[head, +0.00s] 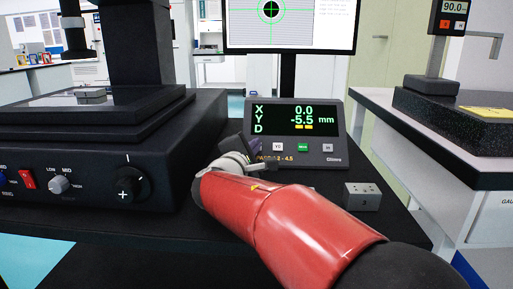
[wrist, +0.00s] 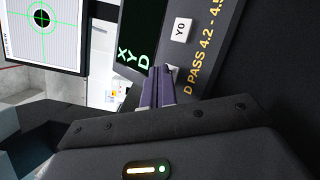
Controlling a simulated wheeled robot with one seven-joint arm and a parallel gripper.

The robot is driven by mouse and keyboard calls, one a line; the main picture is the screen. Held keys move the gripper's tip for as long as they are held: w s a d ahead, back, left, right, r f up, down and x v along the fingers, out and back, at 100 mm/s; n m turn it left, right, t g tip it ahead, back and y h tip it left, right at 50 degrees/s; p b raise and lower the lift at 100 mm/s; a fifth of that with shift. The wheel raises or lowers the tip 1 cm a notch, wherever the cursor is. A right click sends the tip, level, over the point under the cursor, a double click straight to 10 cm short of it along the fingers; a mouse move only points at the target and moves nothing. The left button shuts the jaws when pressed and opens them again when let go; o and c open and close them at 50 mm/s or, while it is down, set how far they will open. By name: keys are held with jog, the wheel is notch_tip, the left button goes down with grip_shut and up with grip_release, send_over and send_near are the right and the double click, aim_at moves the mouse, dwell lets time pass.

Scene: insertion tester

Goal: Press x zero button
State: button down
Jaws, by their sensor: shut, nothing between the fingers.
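The readout box (head: 340,120) stands on the dark bench in the middle of the head view. Its green digits show X 0.0, Y -5.5 mm, and D with short dashes. The Y0 button (head: 278,147) is on its lower front, and it also shows in the wrist view (wrist: 180,31). In the head view my red arm partly hides the gripper.
A green button (head: 303,147) and another pale button (head: 327,147) sit right of Y0. A small grey block (head: 362,196) lies on the bench, right of my arm. A large black instrument with knobs (head: 95,190) stands at the left. A monitor (head: 290,25) is behind.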

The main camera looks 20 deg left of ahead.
jog(key=shift+f, duration=0.1)
dwell(0.4)
jog(key=shift+s+d+r, duration=0.15)
jog(key=shift+s+r, duration=0.35)
jog(key=shift+s, duration=0.05)
jog(key=s+r, duration=0.3)
jog(key=shift+s+d+r, duration=0.2)
jog(key=shift+s+d, duration=0.1)
jog(key=shift+d, duration=0.1)
dwell(0.6)
